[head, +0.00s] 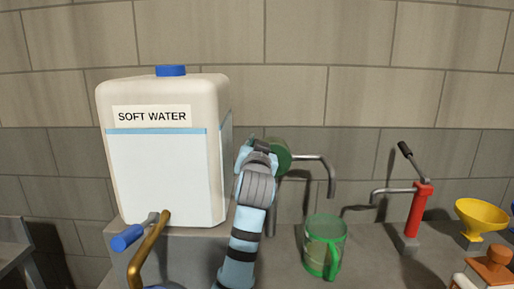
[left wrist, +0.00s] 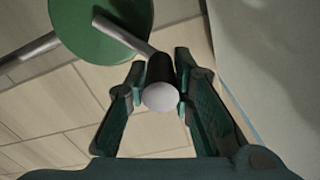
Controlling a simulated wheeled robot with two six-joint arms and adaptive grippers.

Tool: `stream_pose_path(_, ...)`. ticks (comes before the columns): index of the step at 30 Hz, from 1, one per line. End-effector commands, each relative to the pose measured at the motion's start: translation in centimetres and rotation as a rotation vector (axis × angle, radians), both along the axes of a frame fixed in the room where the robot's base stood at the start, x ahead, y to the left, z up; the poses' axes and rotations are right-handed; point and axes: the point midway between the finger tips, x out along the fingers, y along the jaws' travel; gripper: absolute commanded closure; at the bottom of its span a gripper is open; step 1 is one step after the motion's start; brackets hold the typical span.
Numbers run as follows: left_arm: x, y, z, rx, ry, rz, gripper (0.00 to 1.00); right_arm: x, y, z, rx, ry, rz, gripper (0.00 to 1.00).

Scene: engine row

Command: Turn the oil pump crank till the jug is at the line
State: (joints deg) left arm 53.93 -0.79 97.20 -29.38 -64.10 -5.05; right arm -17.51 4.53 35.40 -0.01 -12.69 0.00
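The green pump (head: 280,152) has a round drum and a grey spout bending down at its right. A green jug (head: 318,252) with its handle facing front stands upright below the spout. Its fill level and line are too small to tell. My left gripper (head: 258,148) is at the front of the drum and hides the crank in the head view. In the left wrist view, the crank arm crosses the green drum (left wrist: 78,35). Its dark handle with a pale round end (left wrist: 160,96) sits between my left fingers, which appear closed on it. My right gripper is not in view.
A large white "SOFT WATER" container (head: 165,175) stands close at the left of my left arm. A brass pipe with a blue handle (head: 127,238) is in front of it. A red pump (head: 416,212) and yellow funnel (head: 482,217) stand at the right.

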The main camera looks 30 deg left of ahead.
Motion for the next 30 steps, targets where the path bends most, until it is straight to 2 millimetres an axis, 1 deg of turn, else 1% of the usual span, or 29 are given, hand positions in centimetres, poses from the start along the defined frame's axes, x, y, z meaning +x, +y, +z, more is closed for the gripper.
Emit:
stream_pose_path(1,0.0,0.0,0.0,0.000,0.001,0.000,0.91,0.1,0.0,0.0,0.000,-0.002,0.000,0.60)
stream_pose_path(3,0.0,0.1,0.0,0.000,0.001,0.001,1.00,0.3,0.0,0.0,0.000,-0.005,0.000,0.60)
stream_pose_path(11,-0.1,0.3,-0.2,-0.012,-0.003,0.004,1.00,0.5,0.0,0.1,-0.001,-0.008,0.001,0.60)
stream_pose_path(14,-0.4,1.0,-0.6,-0.105,-0.047,0.006,1.00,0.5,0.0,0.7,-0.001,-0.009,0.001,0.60)
stream_pose_path(16,-0.7,1.5,-1.4,-0.217,-0.099,0.006,1.00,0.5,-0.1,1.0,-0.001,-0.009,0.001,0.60)
stream_pose_path(18,-0.9,2.0,-2.2,-0.323,-0.151,0.006,1.00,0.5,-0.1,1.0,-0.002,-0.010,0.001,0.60)
stream_pose_path(21,-1.1,2.3,-2.9,-0.424,-0.201,0.005,1.00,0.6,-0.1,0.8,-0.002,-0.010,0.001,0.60)
stream_pose_path(24,-1.1,2.4,-3.1,-0.451,-0.214,0.004,1.00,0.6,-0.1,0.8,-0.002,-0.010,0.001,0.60)
stream_pose_path(29,-1.1,2.4,-3.0,-0.449,-0.214,0.005,1.00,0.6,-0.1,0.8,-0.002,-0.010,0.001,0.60)
stream_pose_path(30,-1.1,2.4,-3.0,-0.449,-0.214,0.005,0.78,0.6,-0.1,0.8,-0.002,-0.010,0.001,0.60)
